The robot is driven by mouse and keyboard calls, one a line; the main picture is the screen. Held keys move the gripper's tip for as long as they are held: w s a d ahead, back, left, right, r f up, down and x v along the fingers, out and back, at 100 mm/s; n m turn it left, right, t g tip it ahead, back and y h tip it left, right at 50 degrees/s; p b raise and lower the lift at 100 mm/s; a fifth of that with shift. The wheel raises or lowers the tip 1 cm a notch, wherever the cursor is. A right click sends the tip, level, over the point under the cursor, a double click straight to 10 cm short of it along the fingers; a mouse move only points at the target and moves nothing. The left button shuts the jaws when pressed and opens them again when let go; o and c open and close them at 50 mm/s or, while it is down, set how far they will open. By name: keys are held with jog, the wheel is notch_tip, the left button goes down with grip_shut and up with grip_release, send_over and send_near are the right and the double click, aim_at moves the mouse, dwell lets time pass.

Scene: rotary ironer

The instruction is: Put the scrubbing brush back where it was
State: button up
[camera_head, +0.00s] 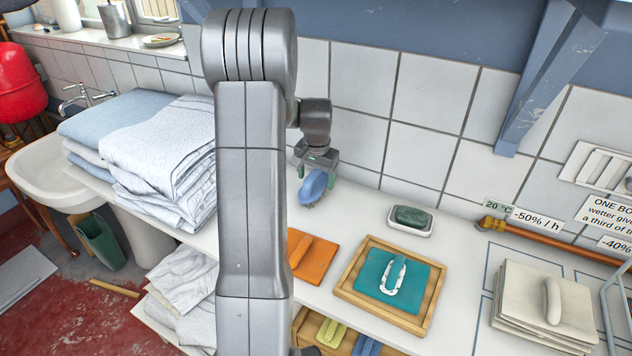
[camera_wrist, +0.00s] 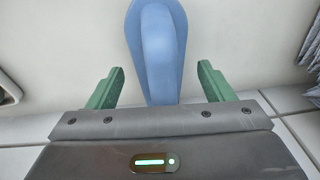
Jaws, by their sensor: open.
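The scrubbing brush (camera_head: 313,187) has a blue back with a raised handle and darker bristles. It is at the white worktop between the folded laundry and the wall, and looks tilted in the head view. My gripper (camera_head: 317,176) is right over it, pointing down. In the wrist view, the brush (camera_wrist: 158,55) lies between the two green fingers of my gripper (camera_wrist: 161,70), with a visible gap on both sides. The fingers are open and not pressing on it. I cannot tell whether the bristles rest fully on the worktop.
Folded laundry (camera_head: 165,150) is stacked at the left. An orange pad (camera_head: 312,258), a wooden tray (camera_head: 343,291) holding a teal pad (camera_head: 374,272), and a white dish (camera_head: 396,225) with a dark green block (camera_head: 411,216) stand at the right. A copper pipe (camera_head: 550,241) runs along the wall.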

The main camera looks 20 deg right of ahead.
jog(key=r, duration=0.3)
jog(key=s+r, duration=0.1)
jog(key=r, duration=0.5)
jog(key=shift+s+a+r, duration=0.2)
jog(key=shift+s+r, duration=0.1)
jog(key=shift+r, duration=0.1)
